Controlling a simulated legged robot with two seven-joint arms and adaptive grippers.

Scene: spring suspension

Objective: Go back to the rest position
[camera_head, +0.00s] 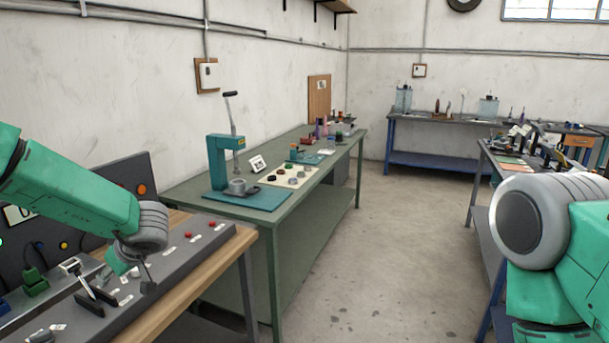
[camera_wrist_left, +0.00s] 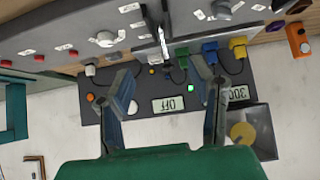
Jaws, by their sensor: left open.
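My left arm (camera_head: 75,190) comes in from the left over a dark control console (camera_head: 190,243) on a wooden-topped bench. Its gripper points down over the console, and part of it is hard to make out in the head view. In the left wrist view, my left gripper (camera_wrist_left: 166,66) has its two dark fingers spread apart with nothing held between them. A metal lever on the console shows between and beyond the fingertips. My right arm (camera_head: 555,235) fills the lower right of the head view; its gripper is out of the picture.
The console's back panel (camera_wrist_left: 142,108) carries displays, one reading OFF, with coloured plugs (camera_wrist_left: 209,50) near the fingers. A green bench (camera_head: 300,208) holds a teal press (camera_head: 218,160) and small parts on a mat. The floor (camera_head: 400,240) between benches is clear.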

